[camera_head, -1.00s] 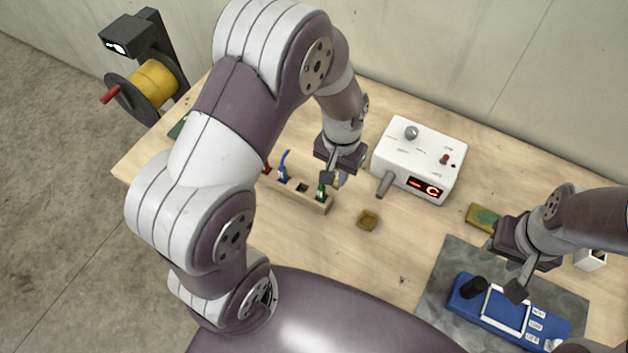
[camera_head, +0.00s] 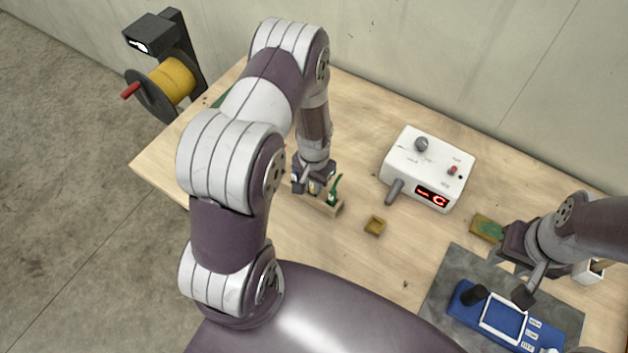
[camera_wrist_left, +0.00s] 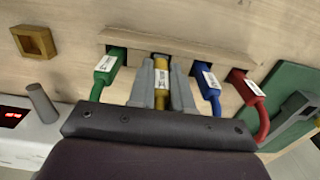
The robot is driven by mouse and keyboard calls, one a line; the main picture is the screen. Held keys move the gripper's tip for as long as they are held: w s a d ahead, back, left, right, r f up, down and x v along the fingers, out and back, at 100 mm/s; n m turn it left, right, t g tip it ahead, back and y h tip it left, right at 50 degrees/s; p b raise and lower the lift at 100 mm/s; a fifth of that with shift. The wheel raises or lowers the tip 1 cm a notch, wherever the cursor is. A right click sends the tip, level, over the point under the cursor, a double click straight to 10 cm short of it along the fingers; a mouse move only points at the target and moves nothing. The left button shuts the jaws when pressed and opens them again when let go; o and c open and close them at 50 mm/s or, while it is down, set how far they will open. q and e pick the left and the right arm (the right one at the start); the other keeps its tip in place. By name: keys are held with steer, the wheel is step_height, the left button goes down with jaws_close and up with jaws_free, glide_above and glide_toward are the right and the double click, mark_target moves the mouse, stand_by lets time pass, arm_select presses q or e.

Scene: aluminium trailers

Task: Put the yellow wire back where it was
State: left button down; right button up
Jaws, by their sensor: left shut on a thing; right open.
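The yellow wire (camera_wrist_left: 161,70) is between the fingers of my left gripper (camera_wrist_left: 161,82), seen in the left wrist view. Its end is at the slot of the wooden holder (camera_wrist_left: 200,48), between the green wire (camera_wrist_left: 105,70) and the blue wire (camera_wrist_left: 207,85). A red wire (camera_wrist_left: 250,92) stands at the holder's other end. How deep the yellow wire sits in the slot I cannot tell. In the head view my left gripper (camera_head: 313,188) is over the holder (camera_head: 330,207) and hides most of it. My right gripper (camera_head: 527,280) is open and empty above the blue device.
A blue device (camera_head: 505,320) rests on a grey mat (camera_head: 460,270). A yellow spool (camera_head: 172,80) stands at the far left.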

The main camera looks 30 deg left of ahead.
arm_select(q)
steer(key=shift+w+f, duration=0.2)
steer(key=shift+f, duration=0.45)
steer(key=shift+s+f, duration=0.15)
steer(key=c, duration=1.3)
jaws_free()
steer(key=shift+o, duration=1.3)
